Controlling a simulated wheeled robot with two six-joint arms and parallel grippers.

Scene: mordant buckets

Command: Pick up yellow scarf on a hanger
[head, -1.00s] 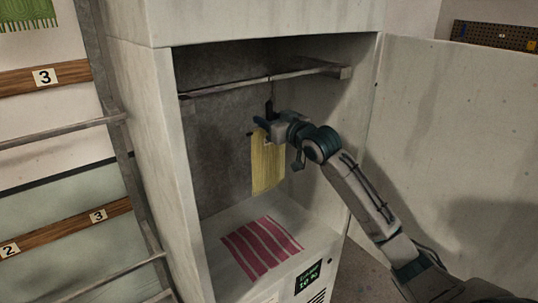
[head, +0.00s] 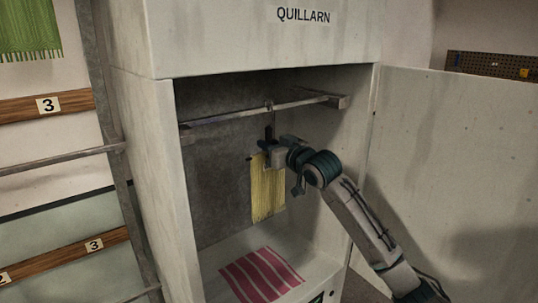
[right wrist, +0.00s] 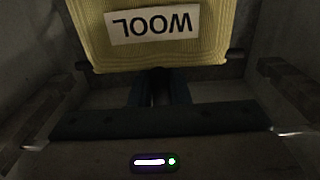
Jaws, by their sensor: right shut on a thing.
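The yellow scarf (head: 268,195) hangs inside the open pale cabinet (head: 160,150), below its metal rail (head: 245,114). A dark hanger stem shows between the rail and the scarf's top. My right gripper (head: 268,153) is at the top of the scarf, shut on the hanger; its fingers partly hide the hold. In the right wrist view the scarf (right wrist: 215,45) bears a white label reading WOOL (right wrist: 152,24), upside down. Dark hanger ends stick out at both sides of it, and my fingers (right wrist: 157,88) meet at its middle. My left gripper is not in view.
A red striped cloth (head: 260,275) lies on the cabinet floor below the scarf. The cabinet door (head: 455,160) stands open at right, beside my arm. A rack with numbered wooden bars (head: 60,105) and a green fringed cloth (head: 30,25) is at left.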

